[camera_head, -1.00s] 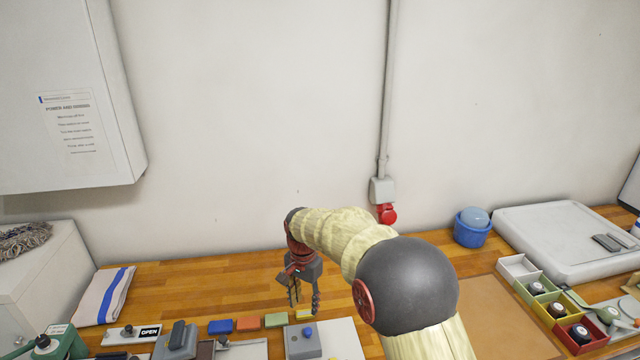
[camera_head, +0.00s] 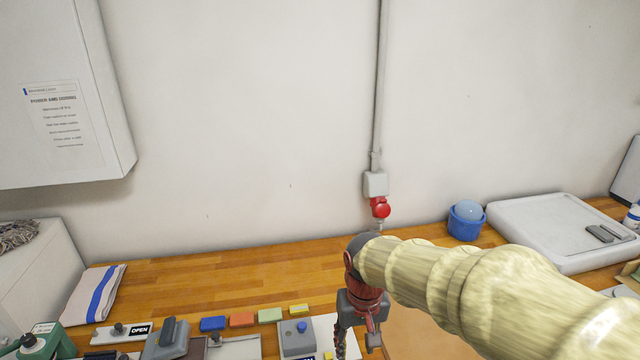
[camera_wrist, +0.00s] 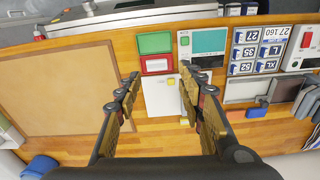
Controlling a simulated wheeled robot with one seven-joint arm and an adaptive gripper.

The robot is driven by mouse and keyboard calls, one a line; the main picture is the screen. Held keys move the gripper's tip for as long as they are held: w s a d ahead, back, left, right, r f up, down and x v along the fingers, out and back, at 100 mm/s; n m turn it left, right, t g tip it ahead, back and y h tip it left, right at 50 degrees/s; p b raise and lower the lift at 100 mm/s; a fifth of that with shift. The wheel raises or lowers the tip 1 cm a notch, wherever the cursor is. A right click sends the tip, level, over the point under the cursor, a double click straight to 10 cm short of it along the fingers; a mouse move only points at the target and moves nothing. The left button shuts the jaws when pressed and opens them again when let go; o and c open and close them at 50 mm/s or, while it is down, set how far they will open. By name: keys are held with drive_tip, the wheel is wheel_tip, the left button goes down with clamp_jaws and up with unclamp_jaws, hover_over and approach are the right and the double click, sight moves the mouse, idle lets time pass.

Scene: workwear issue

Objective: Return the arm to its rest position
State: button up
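My gripper (camera_wrist: 160,82) is open in the wrist view, its two fingers well apart with nothing between them. In the head view my gripper (camera_head: 357,338) hangs pointing down over the wooden bench (camera_head: 200,280), to the right of a grey block with a blue knob (camera_head: 297,338). My arm reaches in from the lower right. The fingertips are partly cut off or hidden at the bottom of the head view.
A tan mat (camera_wrist: 70,85) lies on the bench beside a white plate (camera_wrist: 160,97). Colored blocks (camera_head: 242,320) stand in a row at left.

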drive_tip(key=s+d+r+t+b, duration=0.2)
drive_tip(key=s+d+b, duration=0.1)
drive_tip(key=s+d, duration=0.2)
drive_tip(key=s+d+r+m+t+b, duration=0.1)
drive_tip(key=s+d+t+b, duration=0.2)
drive_tip(key=s+d, duration=0.3)
drive_tip(key=s, duration=0.4)
drive_tip(key=shift+s+r+m, duration=0.2)
drive_tip(key=shift+r+m, duration=0.1)
drive_tip(key=shift+r, duration=0.05)
drive_tip(key=shift+d, duration=0.1)
drive_tip(key=c, duration=0.3)
idle(1.7)
